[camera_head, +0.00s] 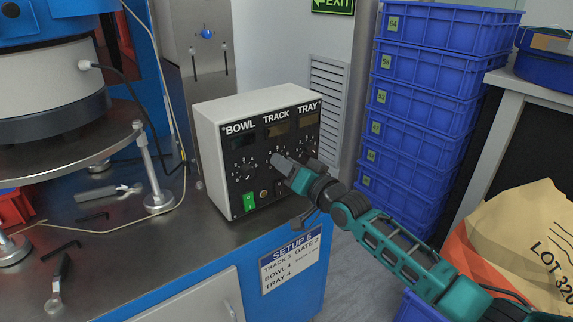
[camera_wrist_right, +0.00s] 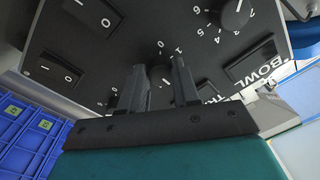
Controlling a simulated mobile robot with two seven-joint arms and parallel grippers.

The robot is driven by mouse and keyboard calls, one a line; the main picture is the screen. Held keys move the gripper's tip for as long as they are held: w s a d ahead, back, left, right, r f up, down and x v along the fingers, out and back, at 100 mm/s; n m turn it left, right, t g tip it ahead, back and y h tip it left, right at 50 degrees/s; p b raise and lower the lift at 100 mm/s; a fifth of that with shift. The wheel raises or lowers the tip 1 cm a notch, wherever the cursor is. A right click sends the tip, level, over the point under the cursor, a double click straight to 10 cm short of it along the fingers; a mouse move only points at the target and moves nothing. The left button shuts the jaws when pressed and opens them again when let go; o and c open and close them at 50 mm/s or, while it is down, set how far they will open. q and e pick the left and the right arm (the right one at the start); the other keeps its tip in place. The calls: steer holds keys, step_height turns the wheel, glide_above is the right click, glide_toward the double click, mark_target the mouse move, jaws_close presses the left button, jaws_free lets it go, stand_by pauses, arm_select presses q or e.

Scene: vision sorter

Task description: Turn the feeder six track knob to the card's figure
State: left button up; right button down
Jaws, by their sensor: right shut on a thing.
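The control box (camera_head: 213,165) stands on the bench, its black front marked BOWL, TRACK and TRAY, with a display under each name. My right gripper (camera_head: 280,161) is at the TRACK dial, its fingers shut on the track knob. In the right wrist view the fingers (camera_wrist_right: 160,72) stand either side of the knob (camera_wrist_right: 160,76). The knob is mostly hidden, and I cannot tell which figure it points to. The setup card (camera_head: 291,259) on the bench front reads SETUP 6, TRACK 3, GATE 2, BOWL 4, TRAY 4. My left gripper is not in view.
The bowl knob (camera_head: 243,172) is left of my gripper, above a lit green switch (camera_head: 249,201). Blue crates (camera_head: 424,111) are stacked behind my right arm. A large sack (camera_head: 520,240) is at right.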

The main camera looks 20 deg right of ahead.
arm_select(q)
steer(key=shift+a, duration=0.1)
arm_select(e)
steer(key=c, duration=0.8)
jaws_free()
arm_select(q)
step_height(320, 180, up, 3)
steer(key=p, duration=0.3)
arm_select(e)
steer(key=v, duration=1.3)
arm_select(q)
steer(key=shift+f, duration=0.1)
